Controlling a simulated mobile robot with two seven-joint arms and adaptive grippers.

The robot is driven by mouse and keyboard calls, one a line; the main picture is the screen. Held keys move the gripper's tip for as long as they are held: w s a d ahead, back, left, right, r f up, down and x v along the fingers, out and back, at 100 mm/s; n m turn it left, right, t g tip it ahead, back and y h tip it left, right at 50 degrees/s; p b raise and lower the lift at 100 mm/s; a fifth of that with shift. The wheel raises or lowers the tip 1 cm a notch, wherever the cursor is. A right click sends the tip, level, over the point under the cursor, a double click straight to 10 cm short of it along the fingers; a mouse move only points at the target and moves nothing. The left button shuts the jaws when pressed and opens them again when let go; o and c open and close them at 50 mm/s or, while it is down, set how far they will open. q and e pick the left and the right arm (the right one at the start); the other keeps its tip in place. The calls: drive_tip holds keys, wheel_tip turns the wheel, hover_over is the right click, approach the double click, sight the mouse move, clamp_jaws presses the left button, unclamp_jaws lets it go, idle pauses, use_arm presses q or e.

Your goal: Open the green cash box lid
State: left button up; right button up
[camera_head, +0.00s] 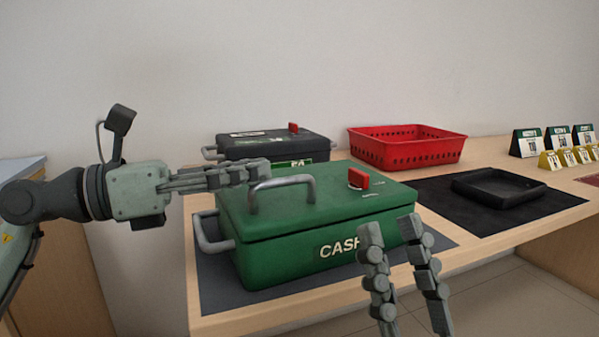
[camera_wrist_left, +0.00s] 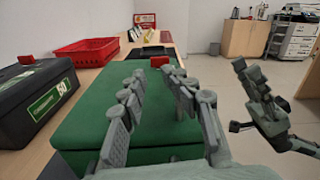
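The green cash box (camera_head: 290,255) stands on a dark mat with its lid (camera_head: 330,205) shut. A grey handle (camera_head: 284,183) arches over the lid, and a red tab (camera_head: 358,179) stands on its far right part. My left gripper (camera_head: 262,168) is just above the lid's left part, at the handle. Its fingers are apart in the left wrist view (camera_wrist_left: 153,76), with green lid between them. Whether they touch the handle cannot be told; the handle is hidden there. My right gripper (camera_head: 391,224) is open and empty before the box's front right; it also shows in the left wrist view (camera_wrist_left: 250,72).
A black box (camera_head: 260,146) with a red tab stands behind the cash box. A red basket (camera_head: 405,150) stands at the back right. A black tray (camera_head: 497,187) lies on a dark mat at right, with small signs (camera_head: 540,142) beyond. The wall is behind.

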sight(305, 196)
use_arm(q)
drive_tip(key=d, duration=0.2)
drive_tip(key=w+d+f, duration=0.1)
drive_tip(key=d, duration=0.1)
drive_tip(key=w+d+f, duration=0.1)
drive_tip(key=d, duration=0.2)
drive_tip(key=shift+w+d, duration=0.1)
drive_tip(key=shift+w, duration=0.15)
drive_tip(key=shift+c, duration=0.2)
drive_tip(key=shift+r, duration=0.1)
clamp_jaws()
drive_tip(key=shift+w, duration=0.1)
drive_tip(key=shift+r, duration=0.2)
